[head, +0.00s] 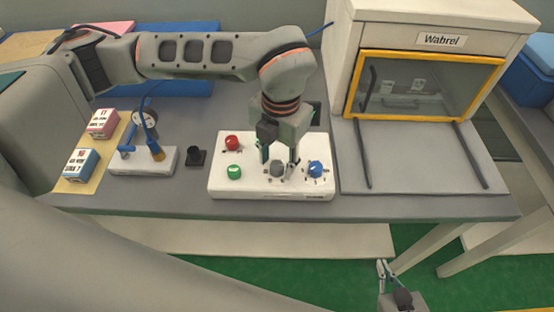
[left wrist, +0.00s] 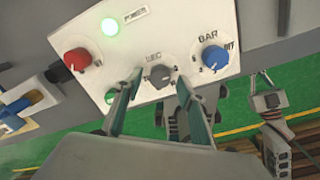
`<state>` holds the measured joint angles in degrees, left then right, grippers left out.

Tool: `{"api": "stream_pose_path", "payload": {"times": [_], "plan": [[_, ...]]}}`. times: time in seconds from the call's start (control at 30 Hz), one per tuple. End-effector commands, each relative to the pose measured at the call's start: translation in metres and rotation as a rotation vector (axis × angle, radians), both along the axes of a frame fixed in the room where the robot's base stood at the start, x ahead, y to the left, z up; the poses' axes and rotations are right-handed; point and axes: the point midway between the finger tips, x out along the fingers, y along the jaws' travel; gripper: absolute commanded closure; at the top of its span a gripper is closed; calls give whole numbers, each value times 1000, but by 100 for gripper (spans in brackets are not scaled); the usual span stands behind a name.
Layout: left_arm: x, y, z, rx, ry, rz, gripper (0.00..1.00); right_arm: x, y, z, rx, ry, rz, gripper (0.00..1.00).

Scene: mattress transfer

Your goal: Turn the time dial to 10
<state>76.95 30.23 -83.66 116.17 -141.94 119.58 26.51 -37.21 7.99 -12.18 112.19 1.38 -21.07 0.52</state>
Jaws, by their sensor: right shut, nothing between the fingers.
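The white control box (head: 222,188) lies on the bench. The grey dial (head: 277,168), labelled SEC in the left wrist view (left wrist: 160,76), sits between other controls. A blue dial (head: 315,168), labelled BAR in the left wrist view (left wrist: 214,57), is to its right. My left gripper (head: 279,158) is over the box, its fingers apart on either side of the grey dial; whether they touch it I cannot tell. The dial's setting is too small to read. My right gripper (head: 382,266) is shut and empty, low in front of the bench.
The box also has a red knob (head: 231,143), a green button (head: 234,172) and a lit green POWER lamp (left wrist: 113,26). A device with a gauge (head: 145,117) stands left. A Wabrel cabinet (head: 440,40) stands right. Bare bench lies before the box.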

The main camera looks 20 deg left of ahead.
Motion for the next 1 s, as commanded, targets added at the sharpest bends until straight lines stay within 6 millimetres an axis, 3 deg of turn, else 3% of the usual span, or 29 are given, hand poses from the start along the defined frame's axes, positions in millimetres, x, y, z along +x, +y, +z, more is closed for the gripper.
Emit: {"api": "stream_pose_path", "payload": {"times": [0.37,0.53,1.0], "plan": [[0,0,-8,-1,-1,-1,61,1,0,3,1,-4,0,100],[0,0,-7,-1,-1,-1,99,2,0,4,2,-7,0,100],[0,0,-8,-1,-2,-78,99,1,0,-4,1,-5,0,100]]}}
